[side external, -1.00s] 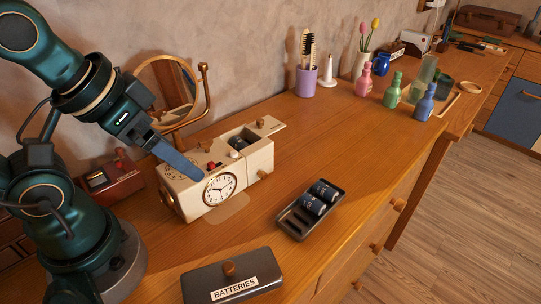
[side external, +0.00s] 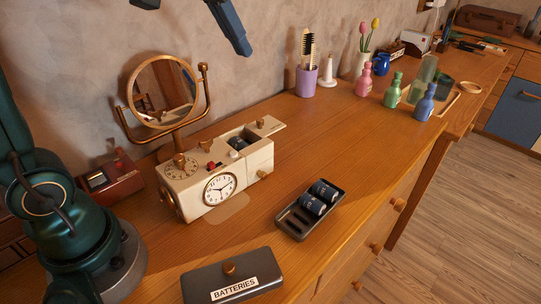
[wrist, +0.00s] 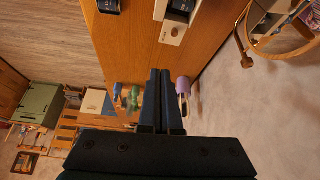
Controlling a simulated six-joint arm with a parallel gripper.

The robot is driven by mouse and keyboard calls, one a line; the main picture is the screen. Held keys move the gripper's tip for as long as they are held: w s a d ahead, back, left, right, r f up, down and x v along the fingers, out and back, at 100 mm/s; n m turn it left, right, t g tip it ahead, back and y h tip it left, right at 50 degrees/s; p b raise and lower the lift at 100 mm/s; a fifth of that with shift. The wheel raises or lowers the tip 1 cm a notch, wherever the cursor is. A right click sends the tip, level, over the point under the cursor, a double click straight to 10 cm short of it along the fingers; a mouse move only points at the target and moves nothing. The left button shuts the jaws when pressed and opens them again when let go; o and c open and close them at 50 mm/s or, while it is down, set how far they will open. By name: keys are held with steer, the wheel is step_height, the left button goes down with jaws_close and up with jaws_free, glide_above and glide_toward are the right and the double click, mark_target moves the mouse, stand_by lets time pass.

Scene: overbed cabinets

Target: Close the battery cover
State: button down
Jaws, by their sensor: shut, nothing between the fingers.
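The cream clock (side external: 195,195) stands on the wooden top, its round dial facing front. Its battery compartment at the right end of the top is open, and a dark battery (side external: 238,143) shows inside. The cream cover (side external: 264,127) with a small brown knob sits slid back, overhanging the right rear of the clock. Part of the clock also shows at the top of the wrist view (wrist: 172,33). My gripper (side external: 247,50) is high above and behind the clock, near the wall, apart from the cover. In the wrist view its fingers (wrist: 160,73) are together and empty.
A round mirror (side external: 163,92) stands behind the clock. A dark tray (side external: 283,222) with batteries and a lid labelled BATTERIES (side external: 232,282) lie in front. A purple cup (side external: 306,82) with brushes and several bottles stand farther right. The wood between is clear.

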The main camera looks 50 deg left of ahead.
glide_above(268, 122)
steer(key=s+d, duration=0.2)
steer(key=s, duration=0.1)
step_height(268, 122, down, 3)
steer(key=w+f, duration=0.1)
steer(key=f, duration=0.3)
steer(key=w+a+f+g, duration=0.1)
steer(key=w+f, duration=0.1)
steer(key=f, duration=0.3)
steer(key=w+a+f+n+g, duration=0.1)
steer(key=w+f, duration=0.1)
steer(key=f, duration=0.3)
steer(key=shift+a+f, duration=0.15)
steer(key=shift+a, duration=0.05)
steer(key=shift+s+d, duration=0.2)
steer(key=shift+s, duration=0.65)
steer(key=shift+s+d, duration=0.15)
steer(key=shift+s, duration=0.65)
steer(key=shift+s+a, duration=0.15)
steer(key=shift+s, duration=3.45)
